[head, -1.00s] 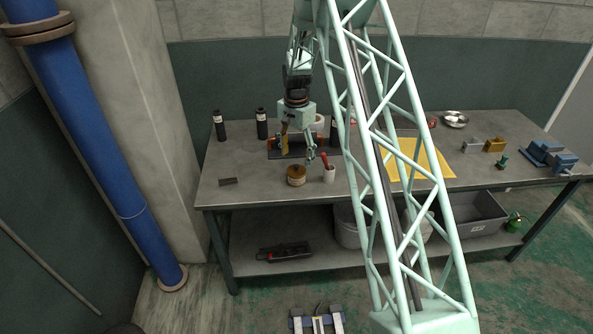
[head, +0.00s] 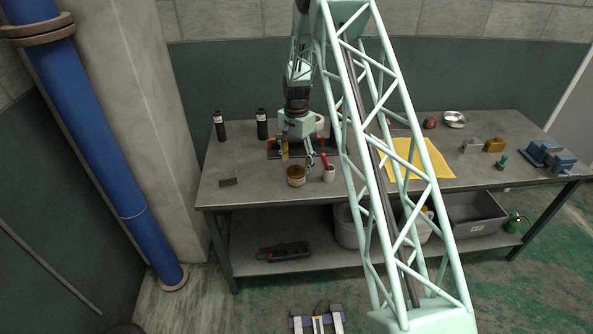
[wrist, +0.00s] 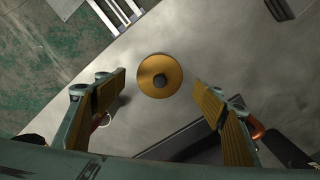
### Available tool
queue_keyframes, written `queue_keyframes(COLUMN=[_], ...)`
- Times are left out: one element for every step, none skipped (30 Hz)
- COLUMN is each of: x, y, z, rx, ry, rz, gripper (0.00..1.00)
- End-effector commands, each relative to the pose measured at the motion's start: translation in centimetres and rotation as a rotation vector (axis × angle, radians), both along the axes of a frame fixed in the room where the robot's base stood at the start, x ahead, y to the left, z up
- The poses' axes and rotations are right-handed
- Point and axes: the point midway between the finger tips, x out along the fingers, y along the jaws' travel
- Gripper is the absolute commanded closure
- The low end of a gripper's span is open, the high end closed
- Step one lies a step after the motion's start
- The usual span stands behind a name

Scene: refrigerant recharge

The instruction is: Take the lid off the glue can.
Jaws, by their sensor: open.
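The glue can (head: 296,177) stands upright near the front edge of the workbench, with its brown-gold lid on. My gripper (head: 298,160) is open and empty above and just behind the can in the head view. In the wrist view my gripper (wrist: 160,84) has one finger left and one right of the lid, with clear gaps. The fingers do not appear to touch the lid.
Black bottles (head: 262,125) stand at the back left. A small dark block (head: 229,179) lies left. A yellow mat (head: 432,165) lies right.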

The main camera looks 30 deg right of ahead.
Motion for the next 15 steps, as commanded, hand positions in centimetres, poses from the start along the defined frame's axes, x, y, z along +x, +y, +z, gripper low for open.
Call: queue_keyframes(x=[-0.1, -0.1, -0.1, -0.1, -0.1, -0.1, -0.1, -0.1, -0.1, -0.1, -0.1, -0.1, -0.1, -0.1, -0.1], y=[0.0, 0.0, 0.0, 0.0, 0.0, 0.0, 0.0, 0.0, 0.0, 0.0, 0.0, 0.0, 0.0, 0.0, 0.0], z=[-0.5, -0.8, -1.1, -1.2, -1.4, -1.5, -1.6, -1.7, -1.7, -1.8, -1.8, -1.8, -1.8, -1.8, -1.8], rx=[0.001, 0.0, 0.0, 0.001, 0.0, 0.001, 0.001, 0.001, 0.001, 0.001, 0.001, 0.001, 0.001, 0.001, 0.001], ry=[0.001, 0.002, 0.002, 0.003, 0.002, 0.001, 0.001, 0.001, 0.001, 0.001, 0.001, 0.001, 0.001, 0.001, 0.001], rz=[0.0, 0.0, 0.0, 0.0, 0.0, 0.0, 0.0, 0.0, 0.0, 0.0, 0.0, 0.0, 0.0, 0.0, 0.0], gripper=[0.36, 0.36, 0.36, 0.36, 0.36, 0.36, 0.36, 0.36, 0.36, 0.36, 0.36, 0.36, 0.36, 0.36, 0.36])
